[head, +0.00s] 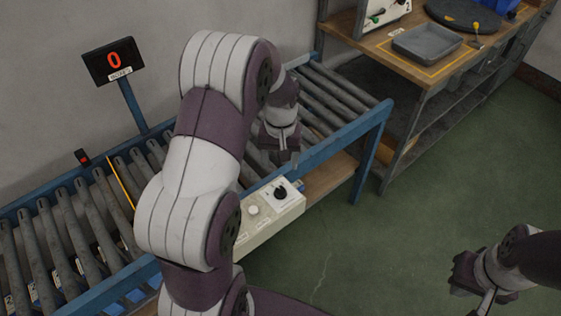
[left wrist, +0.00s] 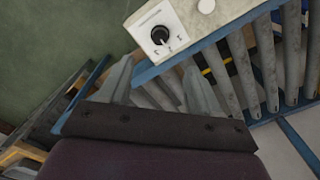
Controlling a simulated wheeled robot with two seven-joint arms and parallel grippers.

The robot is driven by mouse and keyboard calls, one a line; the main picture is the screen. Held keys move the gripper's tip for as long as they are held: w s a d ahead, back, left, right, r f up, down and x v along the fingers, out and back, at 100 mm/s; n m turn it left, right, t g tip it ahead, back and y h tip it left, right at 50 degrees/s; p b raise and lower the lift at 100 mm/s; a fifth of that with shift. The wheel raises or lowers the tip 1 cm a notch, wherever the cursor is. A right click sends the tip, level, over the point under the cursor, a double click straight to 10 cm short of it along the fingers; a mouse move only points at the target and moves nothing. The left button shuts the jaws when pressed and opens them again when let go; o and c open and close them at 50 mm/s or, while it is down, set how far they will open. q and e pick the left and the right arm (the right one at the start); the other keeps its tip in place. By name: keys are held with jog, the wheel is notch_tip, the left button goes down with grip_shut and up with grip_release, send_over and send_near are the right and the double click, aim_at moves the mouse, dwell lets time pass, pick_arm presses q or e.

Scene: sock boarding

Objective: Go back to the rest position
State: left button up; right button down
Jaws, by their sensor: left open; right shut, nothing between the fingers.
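My left arm rises through the middle of the head view and bends down to my left gripper (head: 284,154), which is over the roller conveyor (head: 345,88), just behind the control box (head: 268,216). In the left wrist view its two fingers (left wrist: 157,84) are apart with nothing between them, and the control box (left wrist: 172,28) with its black knob shows beyond them. My right gripper (head: 484,300) is at the lower right of the head view, over the green floor, shut and empty. Its fingertips are partly cut off by the frame's edge.
A display reading 0 (head: 113,62) stands on a blue post behind the conveyor. A wooden bench (head: 385,48) with a grey tray (head: 427,42) is at the upper right. Green floor (head: 420,190) is free between bench, conveyor and my right arm.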

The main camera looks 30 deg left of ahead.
pick_arm(q)
jog(key=s+d+r+m+p, duration=0.2)
jog(key=s+d+r, duration=0.1)
jog(key=s, duration=0.3)
jog(key=s+d+r+m+t+p, duration=0.1)
jog(key=s+d+r+m, duration=0.1)
jog(key=s+d+r, duration=0.2)
jog(key=s+d, duration=0.1)
jog(key=s, duration=0.2)
jog(key=shift+s+r+m+p, duration=0.2)
jog(key=shift+r+m+p, duration=0.1)
jog(key=shift+m+p, duration=0.1)
jog(key=shift+s+d, duration=0.1)
jog(key=shift+d, duration=0.05)
